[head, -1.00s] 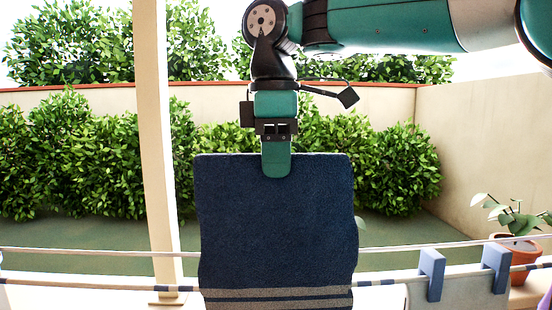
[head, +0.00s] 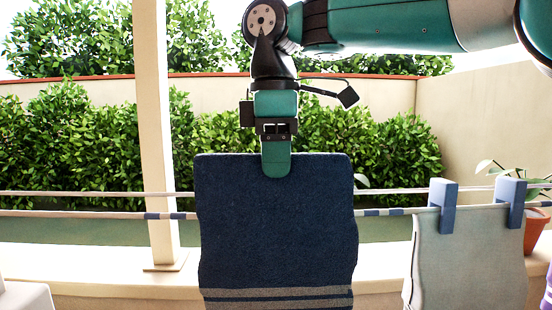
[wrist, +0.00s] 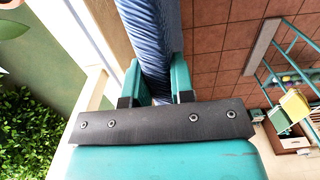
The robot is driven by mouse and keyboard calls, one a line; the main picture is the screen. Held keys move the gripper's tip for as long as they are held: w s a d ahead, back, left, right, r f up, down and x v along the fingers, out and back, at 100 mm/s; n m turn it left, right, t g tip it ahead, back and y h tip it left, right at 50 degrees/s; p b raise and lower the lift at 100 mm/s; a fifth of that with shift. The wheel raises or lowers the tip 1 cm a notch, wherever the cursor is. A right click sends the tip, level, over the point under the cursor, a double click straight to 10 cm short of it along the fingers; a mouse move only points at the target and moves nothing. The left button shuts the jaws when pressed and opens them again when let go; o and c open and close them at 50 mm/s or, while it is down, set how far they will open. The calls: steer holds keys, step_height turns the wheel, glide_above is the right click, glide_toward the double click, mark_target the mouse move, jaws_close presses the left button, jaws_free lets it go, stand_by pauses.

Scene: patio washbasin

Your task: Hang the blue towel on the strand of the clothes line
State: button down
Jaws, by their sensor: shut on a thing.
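The blue towel (head: 275,225) is dark blue with grey stripes near its lower edge. It hangs flat and upright from my gripper (head: 276,172), which is shut on the middle of its top edge. In the wrist view the towel (wrist: 155,40) runs between the two fingers of my gripper (wrist: 158,88). The clothes line has two strands; the lower, nearer-looking strand (head: 90,214) has blue and white marked stretches on both sides of the towel. The towel hides the middle of the strands and appears in front of them, its top edge above both. I cannot tell whether it touches them.
A pale cloth (head: 468,262) hangs on the line at right, held by two blue clothespins (head: 443,207). A cream post (head: 155,130) stands behind the line at left. A potted plant (head: 536,230) stands at far right. Hedges and a wall lie behind.

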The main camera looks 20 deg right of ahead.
mark_target(276, 216)
step_height(276, 216, down, 9)
steer(key=b, duration=0.7)
steer(key=shift+r+b, duration=0.1)
steer(key=shift+b, duration=0.3)
steer(key=c, duration=0.9)
jaws_free()
step_height(276, 216, up, 9)
steer(key=p, duration=0.9)
steer(key=shift+r, duration=0.15)
